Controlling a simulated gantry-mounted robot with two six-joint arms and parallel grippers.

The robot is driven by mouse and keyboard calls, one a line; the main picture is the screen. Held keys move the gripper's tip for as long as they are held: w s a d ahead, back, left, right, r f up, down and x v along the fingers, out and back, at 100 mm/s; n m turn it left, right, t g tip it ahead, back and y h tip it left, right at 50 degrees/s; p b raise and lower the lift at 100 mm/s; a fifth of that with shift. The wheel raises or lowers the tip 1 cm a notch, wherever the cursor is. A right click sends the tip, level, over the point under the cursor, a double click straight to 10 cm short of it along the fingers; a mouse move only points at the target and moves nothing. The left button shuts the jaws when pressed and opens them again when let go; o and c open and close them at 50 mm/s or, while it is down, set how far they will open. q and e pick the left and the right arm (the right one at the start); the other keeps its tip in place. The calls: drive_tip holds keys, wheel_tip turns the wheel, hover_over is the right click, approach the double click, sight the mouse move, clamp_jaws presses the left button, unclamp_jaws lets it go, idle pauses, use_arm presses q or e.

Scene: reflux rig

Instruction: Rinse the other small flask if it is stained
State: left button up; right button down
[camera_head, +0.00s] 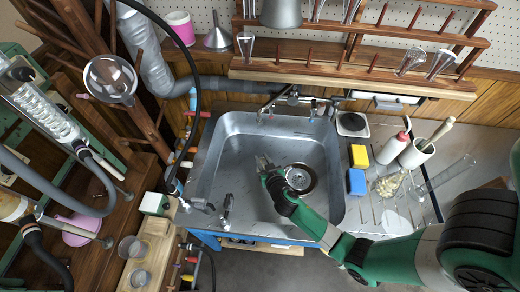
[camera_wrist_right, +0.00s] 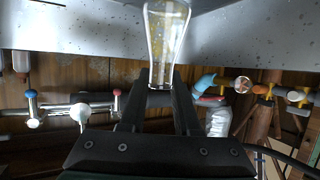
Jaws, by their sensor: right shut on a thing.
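My right gripper (camera_head: 264,165) is over the sink (camera_head: 225,150), left of the round drain (camera_head: 300,178). In the right wrist view its fingers (camera_wrist_right: 160,82) are shut on a small clear flask (camera_wrist_right: 166,35). The flask narrows towards the fingers, and its wider end points away. Yellowish specks show on its glass. In the head view the flask is too small and hidden to make out clearly. The tap (camera_head: 292,96) stands at the sink's back edge, apart from the gripper. No running water shows. My left gripper is not in view.
Glassware, including a small flask (camera_head: 245,44), hangs on the wooden peg rack (camera_head: 330,75). A yellow sponge (camera_head: 360,156), blue sponge (camera_head: 357,182), wash bottle (camera_head: 394,147) and glass cylinder (camera_head: 448,173) are right of the sink. Small taps (camera_head: 226,207) stand at its front left.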

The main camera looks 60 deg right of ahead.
drive_tip(key=s+a+r+p, duration=0.3)
drive_tip(key=a+r+p, duration=0.2)
drive_tip(key=r, duration=0.2)
drive_tip(key=shift+s+r, duration=0.25)
idle(0.3)
